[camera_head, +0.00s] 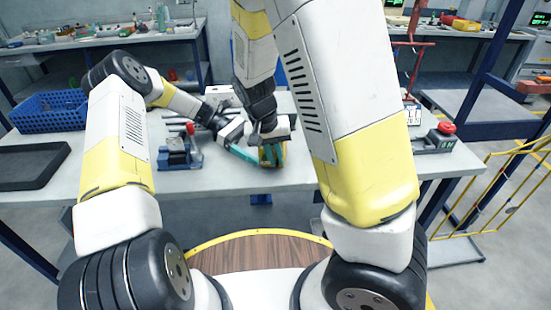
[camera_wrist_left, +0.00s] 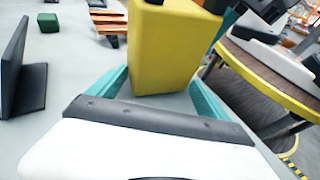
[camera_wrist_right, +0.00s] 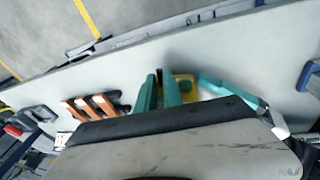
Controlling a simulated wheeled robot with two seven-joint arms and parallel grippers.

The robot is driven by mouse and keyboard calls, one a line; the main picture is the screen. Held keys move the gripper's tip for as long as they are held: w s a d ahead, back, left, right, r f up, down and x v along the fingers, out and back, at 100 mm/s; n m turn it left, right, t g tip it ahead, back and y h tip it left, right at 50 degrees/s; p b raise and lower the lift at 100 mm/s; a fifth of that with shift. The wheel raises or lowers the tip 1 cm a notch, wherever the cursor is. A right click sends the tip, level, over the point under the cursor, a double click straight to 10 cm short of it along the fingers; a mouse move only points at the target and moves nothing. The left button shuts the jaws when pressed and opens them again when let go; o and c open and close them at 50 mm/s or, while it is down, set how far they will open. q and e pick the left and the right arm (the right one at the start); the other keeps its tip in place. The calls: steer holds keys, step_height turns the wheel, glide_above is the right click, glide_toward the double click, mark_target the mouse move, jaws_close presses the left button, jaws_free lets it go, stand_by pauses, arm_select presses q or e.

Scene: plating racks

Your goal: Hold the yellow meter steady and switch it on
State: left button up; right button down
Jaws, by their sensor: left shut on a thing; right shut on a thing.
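The yellow meter (camera_head: 281,159) is near the front edge of the grey table in the head view, partly hidden by my grippers. In the left wrist view the meter (camera_wrist_left: 165,45) stands as a tall yellow block between the teal fingers of my left gripper (camera_wrist_left: 163,88), which is shut on it. My right gripper (camera_head: 271,150) is at the meter from above. In the right wrist view its teal fingers (camera_wrist_right: 161,92) are close together around a small dark part, with the yellow meter (camera_wrist_right: 188,78) just beside them. What exactly they grip is mostly hidden.
A blue vise-like tool (camera_head: 180,157) stands left of the meter. A blue crate (camera_head: 50,112) and a black tray (camera_head: 28,165) are farther left. A device with a red button (camera_head: 440,137) is at the right. An orange slotted piece (camera_wrist_right: 95,106) lies near my right gripper.

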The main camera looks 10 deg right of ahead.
steer(key=shift+w+d+r+g, duration=0.1)
steer(key=shift+w+r+g, duration=0.15)
steer(key=shift+w+g, duration=0.35)
steer(key=shift+s, duration=0.15)
steer(key=c, duration=1.8)
jaws_free()
steer(key=shift+r, duration=0.1)
steer(key=v, duration=0.7)
steer(key=shift+r, duration=0.4)
